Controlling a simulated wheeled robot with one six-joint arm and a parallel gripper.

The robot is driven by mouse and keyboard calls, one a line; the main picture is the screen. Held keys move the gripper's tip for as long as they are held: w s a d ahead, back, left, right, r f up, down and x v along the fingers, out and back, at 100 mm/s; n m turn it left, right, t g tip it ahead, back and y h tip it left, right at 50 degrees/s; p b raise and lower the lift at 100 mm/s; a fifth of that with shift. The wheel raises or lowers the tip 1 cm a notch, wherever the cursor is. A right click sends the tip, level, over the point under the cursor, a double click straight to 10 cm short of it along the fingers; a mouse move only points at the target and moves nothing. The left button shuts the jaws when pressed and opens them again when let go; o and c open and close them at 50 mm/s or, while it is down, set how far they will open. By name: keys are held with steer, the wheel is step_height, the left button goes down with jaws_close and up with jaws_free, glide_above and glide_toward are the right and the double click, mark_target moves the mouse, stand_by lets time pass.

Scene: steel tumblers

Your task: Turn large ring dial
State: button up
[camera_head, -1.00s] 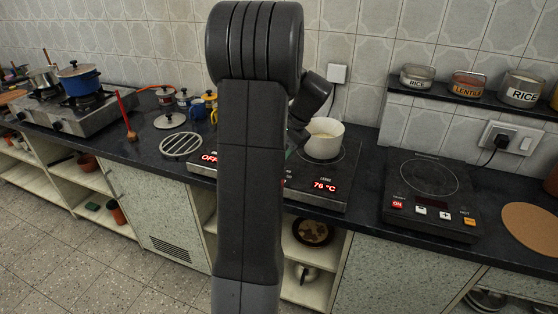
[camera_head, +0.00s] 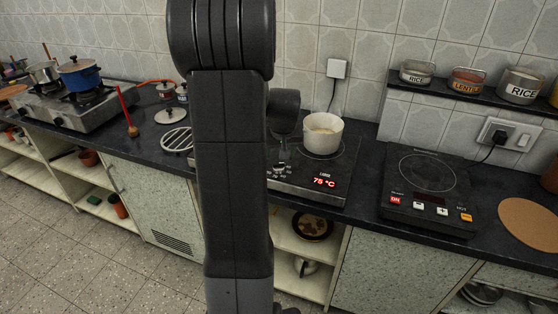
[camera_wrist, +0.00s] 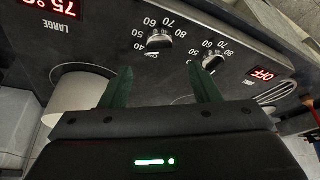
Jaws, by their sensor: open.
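In the wrist view, upside down, two knobs sit on the cooktop panel, each ringed by numbers. One knob (camera_wrist: 159,42) is nearer the LARGE display (camera_wrist: 70,6), which reads 75 °C. The other knob (camera_wrist: 213,60) is nearer the OFF display (camera_wrist: 264,74). My gripper (camera_wrist: 163,85) is open and empty, with two green fingers spread above the cooktop. The knob nearer LARGE appears between and beyond the fingertips; I see no contact. In the head view, the cooktop (camera_head: 320,190) is partly hidden behind my arm, and my fingers cannot be made out.
A cream pot (camera_head: 323,134) stands on the cooktop's large ring, close to my wrist. A separate induction plate (camera_head: 430,190) is to the right, beside a cork mat (camera_head: 530,224). Shelf tins (camera_head: 466,82) are above. A gas stove (camera_head: 75,108) is far left.

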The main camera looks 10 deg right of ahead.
mark_target(279, 163)
steer(key=shift+x, duration=3.05)
steer(key=shift+c, duration=0.5)
steer(key=c, duration=0.9)
